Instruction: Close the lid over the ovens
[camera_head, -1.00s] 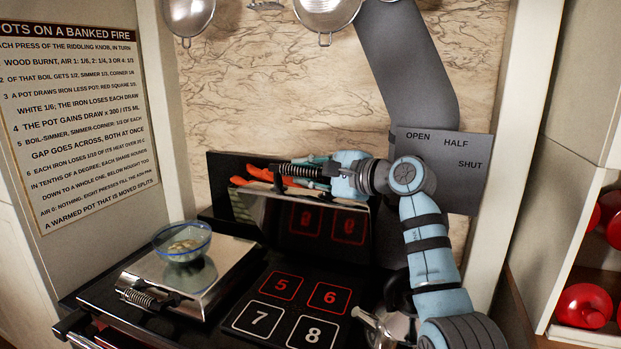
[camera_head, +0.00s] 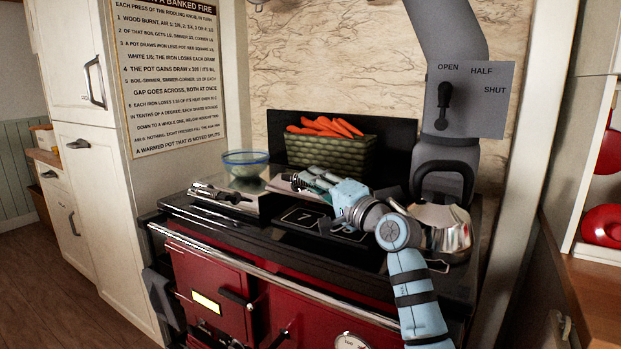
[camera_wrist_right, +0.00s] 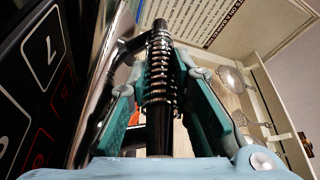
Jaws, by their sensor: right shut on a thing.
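The range's right-hand lid (camera_head: 278,186) is partly lowered. It shows almost edge-on in the head view, above the dark hob, where a square marked 7 (camera_head: 304,217) is still uncovered. My right gripper (camera_head: 314,180) is shut on the lid's coiled handle (camera_head: 296,181). In the right wrist view the fingers (camera_wrist_right: 160,105) lie on both sides of the black rod and its coil (camera_wrist_right: 160,70). The lid's shiny face (camera_wrist_right: 97,108) slants beside them, with hob squares to the left. My gripper hides part of the lid. My left gripper is not in view.
The left-hand lid (camera_head: 222,203) is down, with a glass bowl (camera_head: 246,163) on it. A steel kettle (camera_head: 447,238) stands at the hob's right. A basket of carrots (camera_head: 330,150) sits behind the lid. A lever (camera_head: 443,105) hangs on the OPEN, HALF, SHUT plate.

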